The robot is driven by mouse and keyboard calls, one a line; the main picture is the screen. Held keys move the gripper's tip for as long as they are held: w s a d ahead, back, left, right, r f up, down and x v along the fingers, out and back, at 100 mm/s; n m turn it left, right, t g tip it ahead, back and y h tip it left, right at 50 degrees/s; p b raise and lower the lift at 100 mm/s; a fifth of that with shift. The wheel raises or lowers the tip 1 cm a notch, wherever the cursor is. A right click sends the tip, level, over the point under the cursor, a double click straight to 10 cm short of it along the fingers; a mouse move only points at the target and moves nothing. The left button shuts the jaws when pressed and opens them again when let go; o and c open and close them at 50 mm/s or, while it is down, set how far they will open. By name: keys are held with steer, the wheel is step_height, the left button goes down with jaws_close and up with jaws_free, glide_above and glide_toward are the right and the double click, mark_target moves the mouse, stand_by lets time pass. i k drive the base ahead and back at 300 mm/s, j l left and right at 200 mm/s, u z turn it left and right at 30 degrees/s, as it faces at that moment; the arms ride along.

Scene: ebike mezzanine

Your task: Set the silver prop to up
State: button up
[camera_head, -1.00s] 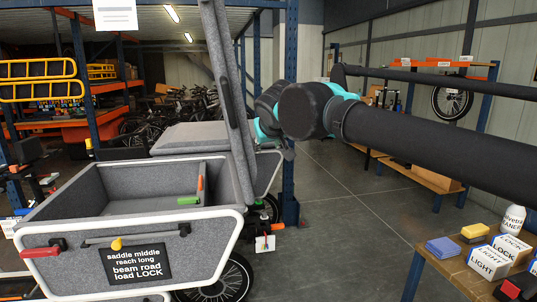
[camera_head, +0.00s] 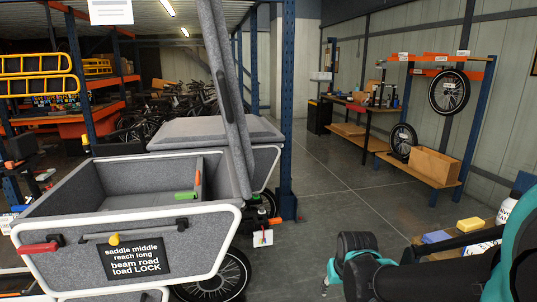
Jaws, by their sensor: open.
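A thin grey bar (camera_head: 145,234), possibly the silver prop, lies nearly level along the front of the grey cargo box (camera_head: 52,204). A yellow knob (camera_head: 114,239) sits near its middle. The box's tall grey lid panel (camera_head: 226,95) stands raised, leaning slightly left. A green-handled piece (camera_head: 186,196) and an orange piece (camera_head: 198,178) are at the box's right inner corner. My dark and teal arm is at the lower right, apart from the box. My gripper's fingers do not show.
A red handle (camera_head: 38,248) sticks out at the box's left front. A blue post (camera_head: 288,110) stands behind it on the right. A bench with a yellow block (camera_head: 470,224) and a blue block (camera_head: 437,237) is at right. The middle floor is open.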

mark_target(115, 239)
steer(key=u, duration=1.5)
